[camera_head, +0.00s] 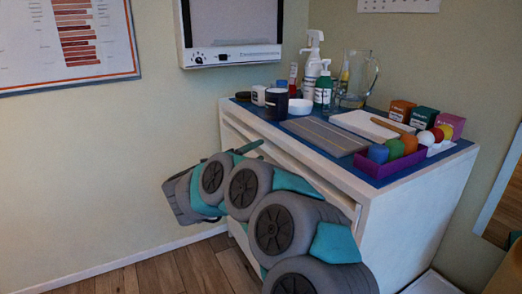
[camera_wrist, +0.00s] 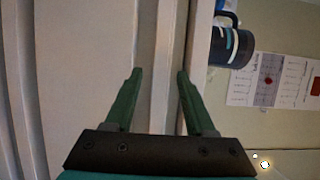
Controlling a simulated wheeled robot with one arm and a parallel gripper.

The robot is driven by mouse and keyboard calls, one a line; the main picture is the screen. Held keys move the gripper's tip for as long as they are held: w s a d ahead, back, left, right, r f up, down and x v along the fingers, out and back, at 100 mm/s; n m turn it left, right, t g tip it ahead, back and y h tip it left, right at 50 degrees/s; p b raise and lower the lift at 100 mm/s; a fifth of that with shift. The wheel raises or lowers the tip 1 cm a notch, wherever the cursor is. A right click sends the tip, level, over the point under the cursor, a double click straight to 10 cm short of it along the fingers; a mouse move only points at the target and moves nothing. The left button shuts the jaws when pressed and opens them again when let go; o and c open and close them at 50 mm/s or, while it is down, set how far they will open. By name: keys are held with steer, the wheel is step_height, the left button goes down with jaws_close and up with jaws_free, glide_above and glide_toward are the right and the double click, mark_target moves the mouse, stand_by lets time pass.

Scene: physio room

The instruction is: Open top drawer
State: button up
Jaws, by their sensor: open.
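The white cabinet (camera_head: 415,225) has a blue top, and its drawer front runs along the side facing my arm. The top drawer (camera_head: 290,162) shows as a pale strip just under the top, and it looks shut. My arm hides much of the front below it. My gripper (camera_wrist: 158,76) is open and empty, with its green fingers apart in the wrist view. The fingers point at the cabinet front (camera_wrist: 85,60), on either side of a long pale ledge or edge (camera_wrist: 165,35). I cannot tell whether they touch it.
On the cabinet top stand a dark mug (camera_head: 276,104), which also shows in the wrist view (camera_wrist: 232,46), a white pump bottle (camera_head: 313,60), a glass jug (camera_head: 358,80) and a purple tray (camera_head: 385,172) of coloured balls. Wooden floor (camera_head: 165,275) lies free at the left.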

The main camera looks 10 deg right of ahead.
steer(key=shift+x, duration=1.15)
steer(key=c, duration=0.9)
steer(key=shift+f, duration=0.1)
jaws_close()
steer(key=shift+f, duration=0.15)
